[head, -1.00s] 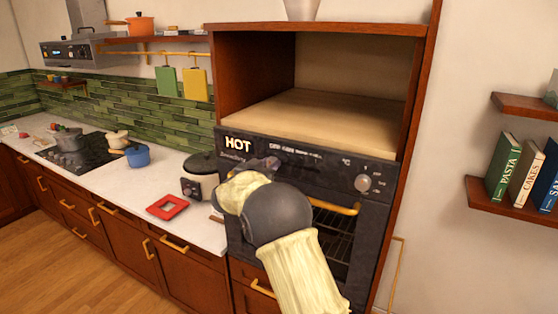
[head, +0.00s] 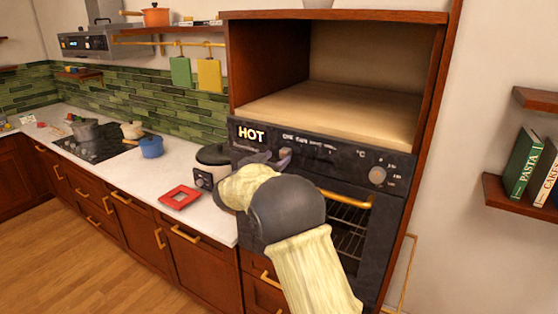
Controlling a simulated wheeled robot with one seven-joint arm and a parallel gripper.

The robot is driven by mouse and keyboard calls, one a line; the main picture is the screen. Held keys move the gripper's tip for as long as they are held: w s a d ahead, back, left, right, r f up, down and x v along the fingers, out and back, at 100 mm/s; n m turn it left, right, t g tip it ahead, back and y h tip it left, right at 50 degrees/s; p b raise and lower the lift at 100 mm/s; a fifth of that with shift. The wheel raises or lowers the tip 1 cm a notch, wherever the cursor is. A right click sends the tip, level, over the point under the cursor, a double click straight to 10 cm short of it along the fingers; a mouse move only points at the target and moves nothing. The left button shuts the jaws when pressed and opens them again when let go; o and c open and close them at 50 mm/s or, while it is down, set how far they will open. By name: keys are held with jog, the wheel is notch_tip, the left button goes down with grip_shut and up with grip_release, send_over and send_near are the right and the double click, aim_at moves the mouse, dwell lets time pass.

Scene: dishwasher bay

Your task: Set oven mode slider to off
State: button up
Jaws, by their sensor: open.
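The built-in oven (head: 348,212) stands below an open wooden niche, with a dark control panel across its top. The panel carries a "HOT" sign (head: 251,134) at its left, small white markings in the middle and a round knob (head: 377,175) at its right. My gripper (head: 270,158) is open in front of the left part of the panel, below the "HOT" sign. My arm covers the lower left of the oven. I cannot make out the mode slider or whether the fingers touch the panel.
A gold oven handle (head: 345,198) runs just right of my arm. A cooker (head: 212,165) and a red square trivet (head: 180,197) sit on the white counter to the left. Book shelves (head: 520,200) hang on the right wall.

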jog(key=b+v, duration=0.4)
jog(key=v, duration=1)
jog(key=shift+a+b, duration=0.2)
jog(key=shift+b, duration=0.2)
jog(key=shift+w, duration=0.1)
jog(key=s+d+f+n+g+y, duration=0.2)
jog(key=s+d+f+n+y, duration=0.3)
jog(key=d+f+n+y, duration=0.45)
jog(key=s+d+f+g, duration=0.3)
jog(key=s+f, duration=0.1)
jog(key=s, duration=0.3)
jog(key=s+d+f+m+g, duration=0.1)
jog(key=s+d+f+g, duration=0.2)
jog(key=s+f, duration=0.2)
jog(key=s+d+f+m+g+y, duration=0.1)
jog(key=s+d+f+g, duration=0.2)
jog(key=s, duration=0.8)
jog(key=shift+f+g, duration=0.5)
jog(key=shift+f, duration=0.4)
